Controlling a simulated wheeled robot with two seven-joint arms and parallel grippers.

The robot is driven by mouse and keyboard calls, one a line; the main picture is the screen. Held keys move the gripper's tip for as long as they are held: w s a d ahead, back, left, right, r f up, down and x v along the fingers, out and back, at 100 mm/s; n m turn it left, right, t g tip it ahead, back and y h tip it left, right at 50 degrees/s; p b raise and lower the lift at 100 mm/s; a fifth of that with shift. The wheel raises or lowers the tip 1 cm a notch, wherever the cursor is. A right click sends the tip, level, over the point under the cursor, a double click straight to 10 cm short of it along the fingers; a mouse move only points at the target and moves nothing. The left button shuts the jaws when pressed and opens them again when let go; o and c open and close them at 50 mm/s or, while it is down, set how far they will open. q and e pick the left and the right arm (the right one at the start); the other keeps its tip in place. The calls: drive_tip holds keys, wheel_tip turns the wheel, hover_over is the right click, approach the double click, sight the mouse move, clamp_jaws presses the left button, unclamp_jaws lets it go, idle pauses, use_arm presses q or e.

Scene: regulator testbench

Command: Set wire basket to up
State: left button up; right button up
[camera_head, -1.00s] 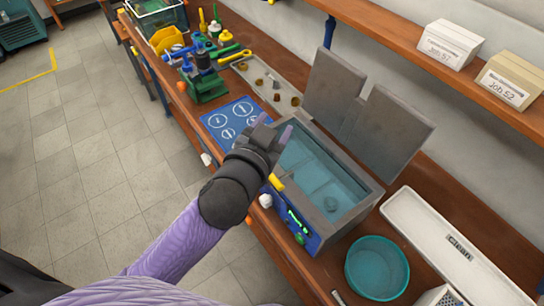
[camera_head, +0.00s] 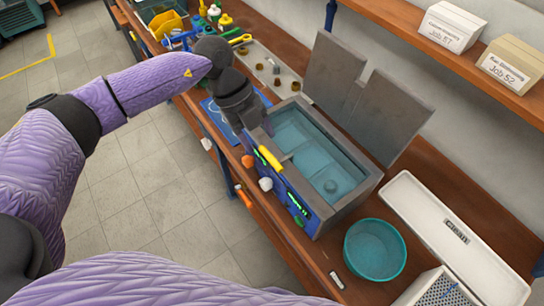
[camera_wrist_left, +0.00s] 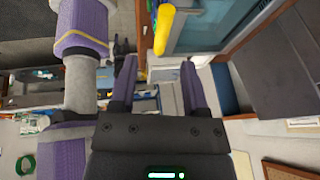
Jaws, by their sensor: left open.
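The bath tank (camera_head: 350,196) stands on the bench with its grey lid flaps raised and bluish liquid inside. A yellow handle (camera_head: 270,158) sticks out over its front left rim; I take it to be the wire basket's handle. The basket itself cannot be made out clearly in the liquid. My left gripper (camera_head: 265,126) is at the tank's left end, just behind the handle. In the left wrist view the left gripper (camera_wrist_left: 160,63) is open and empty, with the yellow handle (camera_wrist_left: 163,30) ahead between its fingers, apart from them. My right gripper is not in view.
A teal bowl (camera_head: 376,249) and a long white tray (camera_head: 455,240) stand right of the tank. A blue mat (camera_head: 217,112) and a parts tray (camera_head: 262,70) lie to its left. A shelf with boxes (camera_head: 452,27) hangs above the back.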

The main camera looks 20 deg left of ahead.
sight(270, 157)
use_arm(q)
drive_tip(key=x, duration=0.7)
drive_tip(key=shift+d+f, duration=0.1)
drive_tip(key=shift+d, duration=0.1)
clamp_jaws()
idle(1.0)
